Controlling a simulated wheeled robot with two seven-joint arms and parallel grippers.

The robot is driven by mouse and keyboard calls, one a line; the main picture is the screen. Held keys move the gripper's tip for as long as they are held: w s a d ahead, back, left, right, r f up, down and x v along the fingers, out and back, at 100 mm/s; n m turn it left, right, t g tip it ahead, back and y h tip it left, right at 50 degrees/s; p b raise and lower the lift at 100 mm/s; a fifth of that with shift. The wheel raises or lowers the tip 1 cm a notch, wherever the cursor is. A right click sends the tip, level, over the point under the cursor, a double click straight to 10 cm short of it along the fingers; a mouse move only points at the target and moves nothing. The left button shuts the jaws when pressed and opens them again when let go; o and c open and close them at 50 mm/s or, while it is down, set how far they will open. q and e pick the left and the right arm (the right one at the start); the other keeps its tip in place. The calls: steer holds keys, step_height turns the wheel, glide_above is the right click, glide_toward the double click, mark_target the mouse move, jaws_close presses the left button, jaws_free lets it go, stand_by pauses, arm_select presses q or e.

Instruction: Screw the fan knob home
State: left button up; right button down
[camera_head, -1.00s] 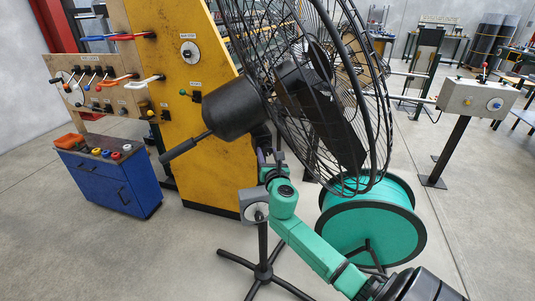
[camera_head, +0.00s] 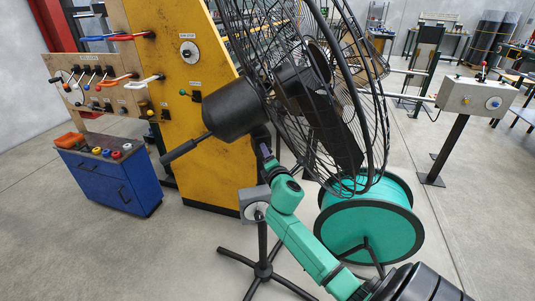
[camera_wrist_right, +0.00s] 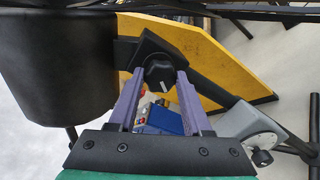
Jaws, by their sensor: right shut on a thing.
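The black fan stands in the middle of the head view, with its motor housing (camera_head: 232,110) facing me and its wire cage (camera_head: 372,120) to the right. In the right wrist view, the black fan knob (camera_wrist_right: 159,73) has a pale pointer mark and sits against a dark block. My right gripper (camera_wrist_right: 160,80) is shut on the knob, one purple finger on each side. In the head view the right gripper (camera_head: 265,152) reaches up under the housing, and the knob is hidden there. My left gripper is not in view.
A grey box with a dial (camera_head: 254,203) is on the fan's pole close to my wrist. A teal cable drum (camera_head: 370,232) stands to the right. A yellow panel (camera_head: 170,75) and a blue cabinet (camera_head: 108,184) stand to the left.

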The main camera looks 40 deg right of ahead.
steer(key=m+p, duration=0.1)
steer(key=m, duration=0.6)
steer(key=m+t+y+p, duration=0.1)
steer(key=m, duration=0.5)
steer(key=m+p, duration=0.2)
steer(key=m, duration=0.5)
steer(key=shift+d+f+m+t+y, duration=0.1)
steer(key=shift+f+m+t+y, duration=0.1)
steer(key=shift+m+t+y, duration=0.15)
stand_by(0.4)
steer(key=shift+c, duration=1.8)
jaws_free()
